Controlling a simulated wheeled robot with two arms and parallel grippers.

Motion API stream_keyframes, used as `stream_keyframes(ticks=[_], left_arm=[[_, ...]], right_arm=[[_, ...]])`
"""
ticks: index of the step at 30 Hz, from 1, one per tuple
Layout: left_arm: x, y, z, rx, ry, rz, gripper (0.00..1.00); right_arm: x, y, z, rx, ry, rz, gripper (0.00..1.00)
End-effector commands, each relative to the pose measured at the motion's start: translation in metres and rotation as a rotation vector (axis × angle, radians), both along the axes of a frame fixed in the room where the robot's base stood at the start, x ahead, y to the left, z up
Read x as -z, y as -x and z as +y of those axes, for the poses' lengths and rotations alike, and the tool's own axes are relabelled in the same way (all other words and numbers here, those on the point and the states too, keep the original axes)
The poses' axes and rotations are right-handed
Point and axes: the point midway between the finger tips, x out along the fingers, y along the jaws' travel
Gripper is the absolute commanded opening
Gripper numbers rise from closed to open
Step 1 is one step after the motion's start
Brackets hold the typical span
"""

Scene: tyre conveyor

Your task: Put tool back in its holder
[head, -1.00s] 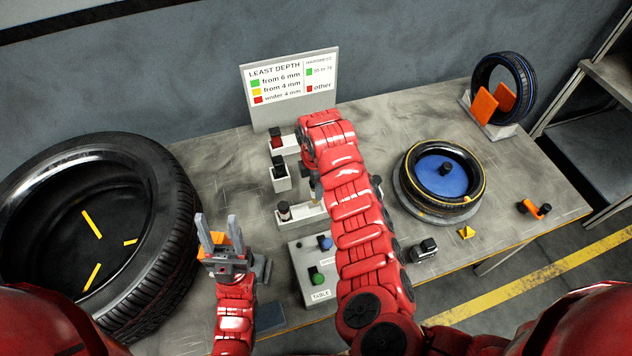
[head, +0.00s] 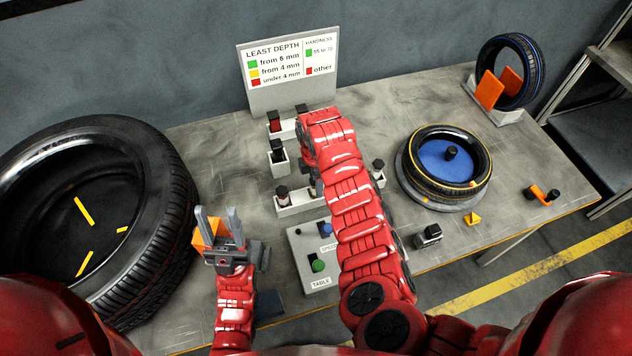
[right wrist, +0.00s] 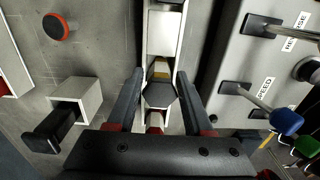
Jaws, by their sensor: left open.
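My right gripper (right wrist: 160,78) has its fingers apart over a narrow pale holder (right wrist: 163,35). Between the fingers is a tool with a dark hexagonal end (right wrist: 159,94) and a yellowish part; both fingers look clear of it. The tool sits in or just over the holder; I cannot tell which. In the head view my right forearm covers this gripper and tool. The long pale holder (head: 297,209) shows partly left of that arm, with a black-capped piece (head: 282,193) at its left end. My left gripper (head: 219,222) is open and empty near an orange block (head: 206,234).
A control box (head: 308,262) with knobs stands beside the holder. Two smaller holders (head: 281,170) (head: 286,131) lie behind, below the sign (head: 290,75). A tyre on a turntable (head: 447,165) is at right. A large tyre (head: 150,180) fills the left.

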Motion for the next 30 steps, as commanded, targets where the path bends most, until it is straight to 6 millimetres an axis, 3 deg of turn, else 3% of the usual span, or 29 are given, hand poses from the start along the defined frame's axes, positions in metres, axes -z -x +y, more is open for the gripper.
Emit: stream_keyframes(ticks=[1,3,13,17,21,30], left_arm=[[0.000,0.000,0.000,0.000,0.000,0.000,0.50],[0.000,0.000,0.000,0.000,0.000,0.000,0.50],[0.001,0.000,0.000,0.000,0.000,0.000,0.50],[0.005,0.000,0.000,0.000,0.000,0.000,0.50],[0.013,0.000,0.000,0.000,0.000,0.000,0.50],[-0.012,0.000,0.000,0.000,0.000,0.000,0.50]], right_arm=[[0.000,0.000,0.000,0.000,0.000,0.000,0.62],[0.000,0.000,0.000,0.000,0.000,0.000,0.74],[-0.001,0.000,0.000,0.000,-0.001,0.000,0.74],[-0.010,-0.001,0.001,-0.002,-0.003,-0.001,0.74],[-0.028,-0.001,0.000,0.000,-0.001,-0.003,0.74],[-0.096,0.000,0.003,-0.001,-0.002,-0.002,0.74]])
